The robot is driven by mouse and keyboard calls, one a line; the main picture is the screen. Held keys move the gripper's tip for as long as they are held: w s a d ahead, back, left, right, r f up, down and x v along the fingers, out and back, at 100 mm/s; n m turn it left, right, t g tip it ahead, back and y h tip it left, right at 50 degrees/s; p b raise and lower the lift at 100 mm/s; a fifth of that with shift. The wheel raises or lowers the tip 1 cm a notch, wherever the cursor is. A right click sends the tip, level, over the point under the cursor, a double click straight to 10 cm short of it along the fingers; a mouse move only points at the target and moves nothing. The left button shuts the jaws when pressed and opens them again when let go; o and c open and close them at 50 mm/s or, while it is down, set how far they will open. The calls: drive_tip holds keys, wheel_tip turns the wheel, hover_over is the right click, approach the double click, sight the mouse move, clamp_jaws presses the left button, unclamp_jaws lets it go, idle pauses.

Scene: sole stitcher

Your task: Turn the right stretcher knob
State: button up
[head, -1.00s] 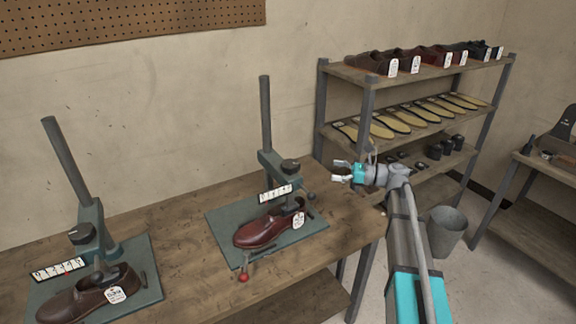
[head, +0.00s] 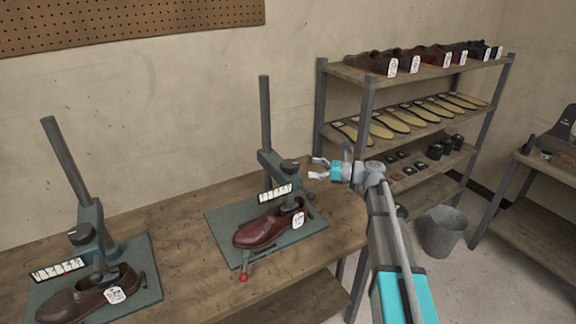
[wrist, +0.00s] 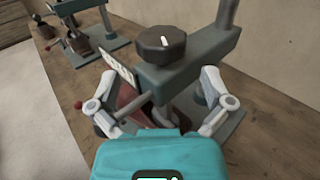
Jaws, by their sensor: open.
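The right stretcher (head: 266,165) stands on a green base plate on the bench, with a brown shoe (head: 268,228) mounted under it. Its dark round knob (head: 290,164) sits on top of the stretcher's arm. In the wrist view the knob (wrist: 161,43) shows a white mark, ahead of and between my fingers. My gripper (head: 314,167) is open and empty, just right of the knob in the head view. In the wrist view my gripper (wrist: 160,108) has its fingers spread to both sides, apart from the knob.
The left stretcher (head: 90,222) holds another brown shoe (head: 90,297). A lever with a red ball (head: 243,278) juts from the right stretcher's front. A shelf rack (head: 362,96) and a bucket (head: 440,232) stand at the right. The bench (head: 180,240) is clear between the stretchers.

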sight(290, 164)
drive_tip(key=shift+w+a, duration=0.15)
drive_tip(key=shift+a, duration=1)
drive_tip(key=shift+w+a, duration=0.2)
drive_tip(key=shift+a, duration=1)
drive_tip(key=shift+w+a, duration=0.15)
drive_tip(key=shift+a, duration=1)
drive_tip(key=c, duration=0.8)
drive_tip(key=shift+a, duration=0.3)
drive_tip(key=shift+c, duration=0.3)
drive_tip(key=shift+d, duration=0.25)
